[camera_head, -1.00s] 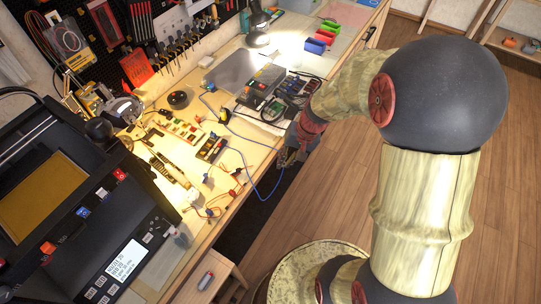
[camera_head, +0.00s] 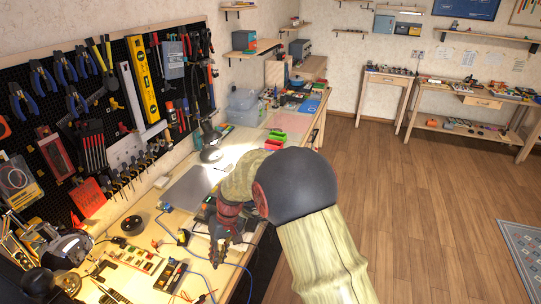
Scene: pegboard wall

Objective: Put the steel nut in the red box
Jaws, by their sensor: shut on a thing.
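The red box (camera_head: 278,135) is a small open bin farther along the bench, beyond my gripper.
A desk lamp (camera_head: 209,150) stands by the pegboard (camera_head: 98,110), which is full of tools. A grey mat (camera_head: 188,188) lies on the bench. Electronics and wires (camera_head: 150,262) crowd the near part. Wooden floor (camera_head: 420,200) to the right is clear.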

